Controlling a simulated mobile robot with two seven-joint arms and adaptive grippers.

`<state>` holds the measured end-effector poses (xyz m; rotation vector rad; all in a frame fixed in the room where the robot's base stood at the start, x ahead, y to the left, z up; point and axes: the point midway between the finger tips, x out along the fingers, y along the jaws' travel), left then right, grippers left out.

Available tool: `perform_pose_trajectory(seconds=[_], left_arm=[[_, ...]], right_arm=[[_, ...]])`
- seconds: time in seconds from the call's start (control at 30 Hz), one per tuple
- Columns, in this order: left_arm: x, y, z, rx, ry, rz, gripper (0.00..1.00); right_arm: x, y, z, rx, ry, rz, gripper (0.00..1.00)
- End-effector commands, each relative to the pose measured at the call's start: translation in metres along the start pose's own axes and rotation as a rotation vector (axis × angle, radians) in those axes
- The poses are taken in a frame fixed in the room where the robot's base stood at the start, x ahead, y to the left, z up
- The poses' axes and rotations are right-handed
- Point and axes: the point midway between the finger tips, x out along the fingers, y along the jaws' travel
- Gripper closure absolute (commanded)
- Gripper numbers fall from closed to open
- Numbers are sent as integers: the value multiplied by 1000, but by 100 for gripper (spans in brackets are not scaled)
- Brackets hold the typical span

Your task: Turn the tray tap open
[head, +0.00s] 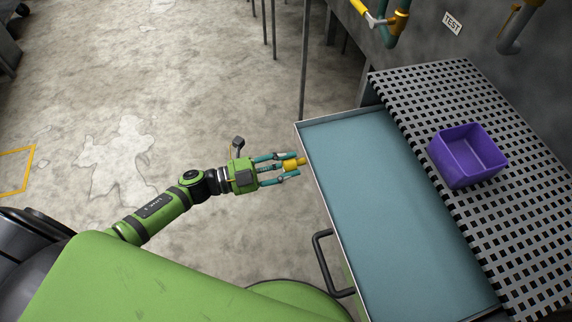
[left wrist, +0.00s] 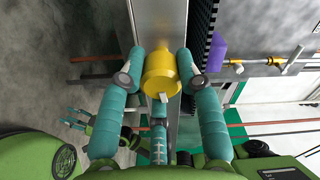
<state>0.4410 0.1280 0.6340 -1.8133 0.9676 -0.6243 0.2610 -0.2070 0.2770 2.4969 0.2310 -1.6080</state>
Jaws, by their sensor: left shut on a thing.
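The tray (head: 312,160) is a long metal-rimmed basin with a flat teal inside, in the middle of the head view. A yellow knob, which looks like the tray tap (head: 292,163), sits by its left outer side. My left gripper (head: 291,167) is shut on this knob. In the left wrist view the yellow tap (left wrist: 160,72) shows as a round cap between the teal fingers, with a small pale tab at its lower edge. The tap's link to the tray is hidden. My right gripper (left wrist: 76,118) shows small at the left of the wrist view; its opening is unclear.
A perforated metal grate (head: 415,90) lies right of the tray, with a purple bin (head: 467,160) on it. A black handle (head: 325,265) sticks out from the tray's near left side. A yellow-handled pipe valve (head: 378,18) is on the back wall. The floor at left is clear.

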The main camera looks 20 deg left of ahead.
Motion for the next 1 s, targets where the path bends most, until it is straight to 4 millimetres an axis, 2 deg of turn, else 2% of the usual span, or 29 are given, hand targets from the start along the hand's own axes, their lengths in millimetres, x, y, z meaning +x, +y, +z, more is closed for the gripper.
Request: perform_pose_trajectory(seconds=[0.03, 0.4, 0.9, 0.93, 0.97, 1.0], left_arm=[[-3, 5, 5, 30, -16, 10, 98], [-3, 2, 6, 169, -17, 9, 98], [-3, -1, 6, 187, -18, 5, 99], [-2, -1, 6, 187, -18, 5, 62], [-2, -1, 6, 187, -18, 5, 50], [-2, -1, 6, 187, -17, 4, 42]], right_arm=[[1, 0, 0, 1, -2, 0, 60], [0, -2, -3, 5, -16, -2, 60], [-1, -2, -1, 6, -23, -2, 60], [-1, -2, -1, 6, -23, -2, 60], [-1, -2, -1, 6, -23, -2, 60], [-1, -2, -1, 6, -22, -2, 60]])
